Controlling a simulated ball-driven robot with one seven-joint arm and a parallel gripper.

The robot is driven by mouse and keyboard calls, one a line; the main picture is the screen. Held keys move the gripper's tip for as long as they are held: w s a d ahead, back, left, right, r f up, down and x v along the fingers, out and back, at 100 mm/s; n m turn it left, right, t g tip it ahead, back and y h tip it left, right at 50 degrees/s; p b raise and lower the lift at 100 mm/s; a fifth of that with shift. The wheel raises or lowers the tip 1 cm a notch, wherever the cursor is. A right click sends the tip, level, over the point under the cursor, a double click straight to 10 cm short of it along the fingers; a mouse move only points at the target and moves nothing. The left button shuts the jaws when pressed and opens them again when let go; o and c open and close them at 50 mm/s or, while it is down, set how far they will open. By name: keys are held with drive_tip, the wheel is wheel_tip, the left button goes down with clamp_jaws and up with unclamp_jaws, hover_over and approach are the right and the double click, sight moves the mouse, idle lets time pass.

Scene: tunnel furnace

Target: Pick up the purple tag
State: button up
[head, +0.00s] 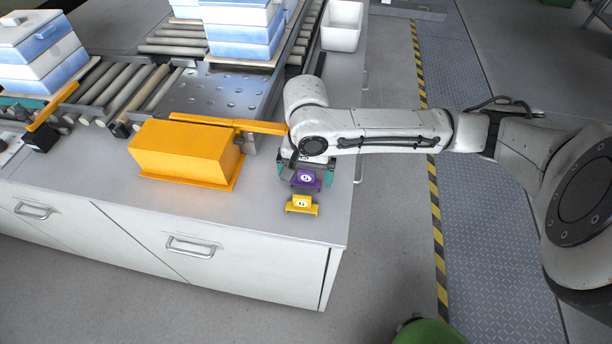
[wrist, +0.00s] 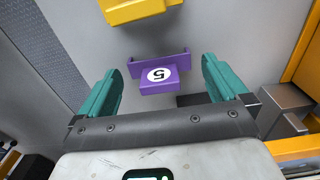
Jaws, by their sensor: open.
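The purple tag (head: 306,180) stands on the grey counter top near its right end, with a white disc and a dark number on it. In the wrist view the purple tag (wrist: 160,76) lies between and a little beyond my two teal fingers, and the number reads 5. My gripper (head: 308,172) is open, with its fingers (wrist: 166,82) on either side of the tag and none seen touching it. A yellow tag (head: 302,205) stands just in front of the purple one; its lower part also shows in the wrist view (wrist: 138,10).
An orange box (head: 185,152) with an orange arm (head: 235,124) stands left of my gripper. A roller conveyor (head: 150,85) with blue and white blocks (head: 40,55) lies behind. The counter's right edge is close to the tags.

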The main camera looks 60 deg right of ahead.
drive_tip(key=shift+f, duration=0.6)
drive_tip(key=c, duration=1)
